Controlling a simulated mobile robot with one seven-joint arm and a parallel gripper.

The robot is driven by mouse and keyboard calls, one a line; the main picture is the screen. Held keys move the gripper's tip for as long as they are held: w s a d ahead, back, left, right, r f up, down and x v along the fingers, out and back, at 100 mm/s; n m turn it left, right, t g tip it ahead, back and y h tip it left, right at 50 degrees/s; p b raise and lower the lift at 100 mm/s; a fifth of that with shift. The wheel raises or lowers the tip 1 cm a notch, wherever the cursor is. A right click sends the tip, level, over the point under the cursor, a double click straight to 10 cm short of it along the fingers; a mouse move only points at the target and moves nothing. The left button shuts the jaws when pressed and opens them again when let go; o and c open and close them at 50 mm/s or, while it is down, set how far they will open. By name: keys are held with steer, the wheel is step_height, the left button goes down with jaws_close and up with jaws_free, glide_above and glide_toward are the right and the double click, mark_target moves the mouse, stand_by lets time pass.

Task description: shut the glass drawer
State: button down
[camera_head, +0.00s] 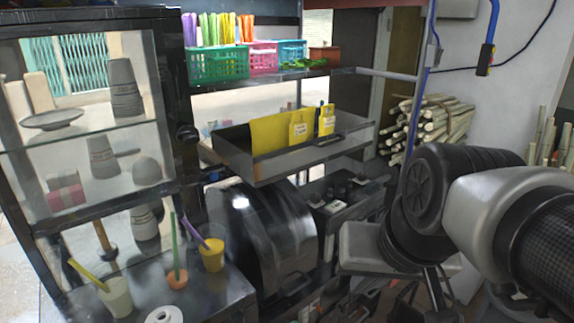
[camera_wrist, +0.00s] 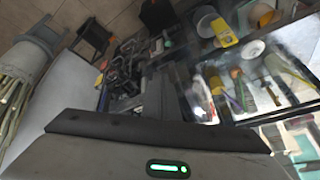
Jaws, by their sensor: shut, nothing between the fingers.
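A grey drawer-like tray (camera_head: 313,158) sticks out below the basket shelf in the middle of the head view. It looks like the glass drawer and stands open, though its material is hard to tell. Yellow packets or cards (camera_head: 275,133) stand in it. My gripper (camera_head: 368,250) is to the right of the tray and lower, apart from it, with its fingers mostly hidden. It is shut and empty. In the wrist view the grey hand body fills the bottom, and I cannot make out the tray for sure.
A glass cabinet (camera_head: 75,207) with cups and bowls stands at left. Drinks with straws stand on the counter (camera_head: 205,298). A dark rounded machine (camera_head: 262,238) sits under the tray. Cane bundles (camera_head: 425,122) lie at right. Coloured baskets (camera_head: 218,65) line the shelf.

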steer(key=w+a+f+m+y+b, duration=0.1)
steer(key=w+a+m+y, duration=0.2)
steer(key=w+m, duration=0.55)
steer(key=w+a+f+m+y+b, duration=0.1)
steer(key=w+a+m+y+b, duration=0.3)
steer(key=w, duration=0.8)
steer(key=w+d+f+m+t, duration=0.25)
steer(key=w+d+m, duration=0.4)
steer(key=w, duration=0.35)
steer(key=w+d+f+m+t, duration=0.2)
steer(key=w+d+m+t, duration=0.25)
steer(key=w+m, duration=0.45)
steer(key=r+p+x, duration=0.1)
steer(key=p+x, duration=0.1)
steer(key=x, duration=1.2)
steer(key=shift+w+g+y, duration=0.3)
steer(key=shift+g, duration=0.1)
steer(key=shift+f, duration=0.1)
